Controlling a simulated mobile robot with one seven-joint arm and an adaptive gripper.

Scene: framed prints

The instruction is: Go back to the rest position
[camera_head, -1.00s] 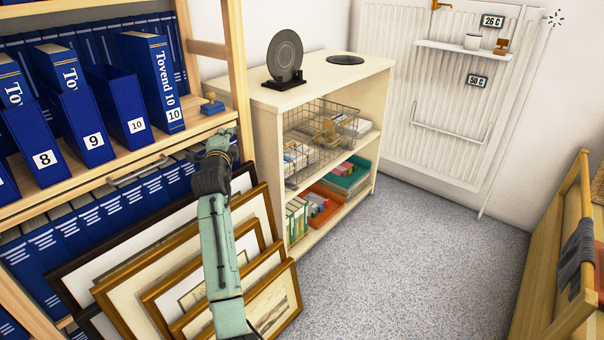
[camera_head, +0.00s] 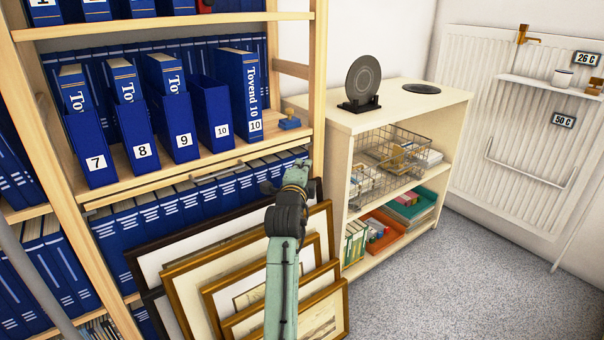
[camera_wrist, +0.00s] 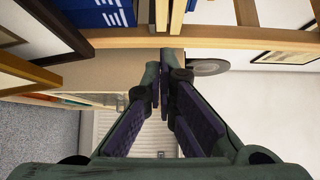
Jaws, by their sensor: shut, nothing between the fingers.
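My arm reaches up from the bottom of the head view, in front of the framed prints. My gripper (camera_head: 297,172) is small and partly hidden behind my dark wrist there, near the bookcase's right upright. In the wrist view my gripper (camera_wrist: 163,72) shows its two dark-padded fingers drawn together at the tips, with nothing between them.
Framed prints (camera_head: 190,285) lean against the bookcase (camera_head: 318,70) of blue binders. A cream cabinet (camera_head: 345,118) holds wire baskets (camera_head: 400,150). A radiator (camera_head: 500,130) stands behind. Speckled floor (camera_head: 440,280) is clear at right.

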